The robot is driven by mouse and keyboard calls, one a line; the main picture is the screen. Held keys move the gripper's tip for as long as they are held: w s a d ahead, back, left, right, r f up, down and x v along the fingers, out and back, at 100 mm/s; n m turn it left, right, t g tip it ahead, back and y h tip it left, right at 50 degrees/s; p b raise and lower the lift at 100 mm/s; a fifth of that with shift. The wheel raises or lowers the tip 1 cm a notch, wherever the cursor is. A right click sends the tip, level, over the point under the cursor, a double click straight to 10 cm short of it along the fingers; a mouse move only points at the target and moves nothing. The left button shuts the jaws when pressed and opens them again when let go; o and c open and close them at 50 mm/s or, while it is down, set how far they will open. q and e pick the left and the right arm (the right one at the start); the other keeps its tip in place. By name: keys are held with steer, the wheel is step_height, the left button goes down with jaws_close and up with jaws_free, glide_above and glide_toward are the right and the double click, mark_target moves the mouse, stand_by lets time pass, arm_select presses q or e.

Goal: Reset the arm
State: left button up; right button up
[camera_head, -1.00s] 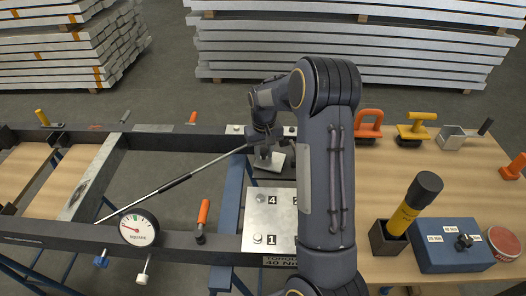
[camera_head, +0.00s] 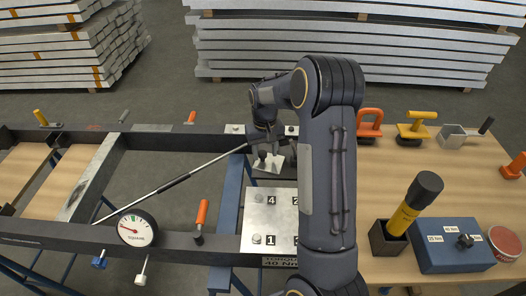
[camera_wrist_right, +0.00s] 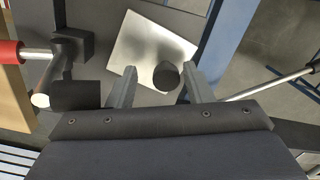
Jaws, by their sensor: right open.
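My right arm reaches over the bench from the bottom of the head view. Its gripper (camera_head: 270,150) is above a small light plate with a dark round knob at the frame's corner. In the right wrist view the gripper (camera_wrist_right: 158,88) is open, with the dark knob (camera_wrist_right: 166,75) showing between its two fingers. The light plate (camera_wrist_right: 140,48) lies under the knob. I cannot tell whether the fingers touch the knob. My left gripper is not in view.
A numbered plate (camera_head: 262,215) is beside my arm. On the right stand a yellow-black tool (camera_head: 407,212), a blue box (camera_head: 452,252), and orange (camera_head: 370,122) and yellow (camera_head: 416,125) handled tools.

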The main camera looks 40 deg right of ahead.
step_height(320, 180, up, 6)
steer(key=shift+w+r, duration=0.15)
steer(key=shift+w+a+r, duration=0.15)
steer(key=shift+r, duration=0.35)
steer(key=s+a+r+n+t+y+p, duration=0.1)
steer(key=s+a+r+t, duration=0.1)
steer(key=s+a+r, duration=0.3)
steer(key=s+a+r+n+t+y, duration=0.1)
steer(key=s+a+r+t+y, duration=0.1)
steer(key=s+a+r, duration=0.3)
steer(key=s+a+t, duration=0.1)
steer(key=s+a, duration=0.3)
steer(key=s, duration=0.5)
steer(key=shift+a+r+p, duration=0.2)
steer(key=shift+a+p, duration=0.15)
steer(key=shift+p, duration=0.05)
steer(key=shift+n+t+y, duration=0.3)
steer(key=shift+n+t, duration=0.1)
steer(key=shift+t, duration=0.1)
steer(key=s+a, duration=0.1)
steer(key=s, duration=0.1)
steer(key=s+a+f, duration=0.1)
steer(key=s+a, duration=0.1)
steer(key=s+a+f, duration=0.1)
steer(key=s+a, duration=0.1)
steer(key=shift+s+f, duration=0.2)
steer(key=shift+s, duration=0.15)
